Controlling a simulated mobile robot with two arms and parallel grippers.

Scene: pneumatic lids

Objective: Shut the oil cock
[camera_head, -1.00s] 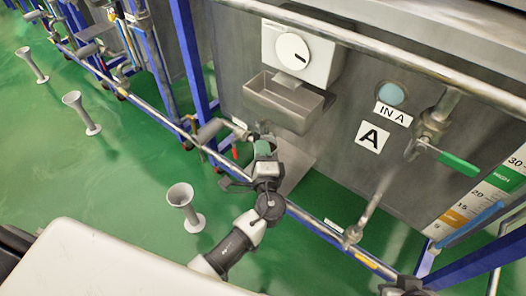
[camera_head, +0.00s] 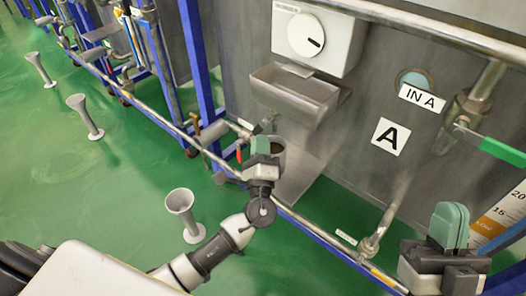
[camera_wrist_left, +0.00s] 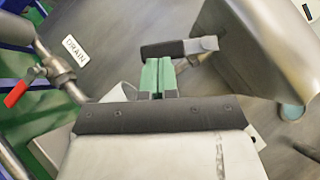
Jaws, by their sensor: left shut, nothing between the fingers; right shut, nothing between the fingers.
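A short lever with a black grip and silver end (camera_wrist_left: 180,47) lies across the front of my left gripper in the left wrist view, below the metal tray; it seems to be the oil cock, though no label shows on it. My left gripper (camera_head: 262,145), with green fingers, is shut and empty just in front of it; it also shows in the left wrist view (camera_wrist_left: 158,76). I cannot tell whether the fingertips touch the lever. My right gripper (camera_head: 449,226) is shut and empty at the lower right, fingers pointing up.
A metal tray (camera_head: 294,96) hangs under a white dial box (camera_head: 318,38). A red-handled valve (camera_wrist_left: 28,88) is near the DRAIN label (camera_wrist_left: 75,47). A green-handled valve (camera_head: 500,152) is at right. A rail (camera_head: 330,240) crosses in front. Grey stands (camera_head: 185,215) are on the floor.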

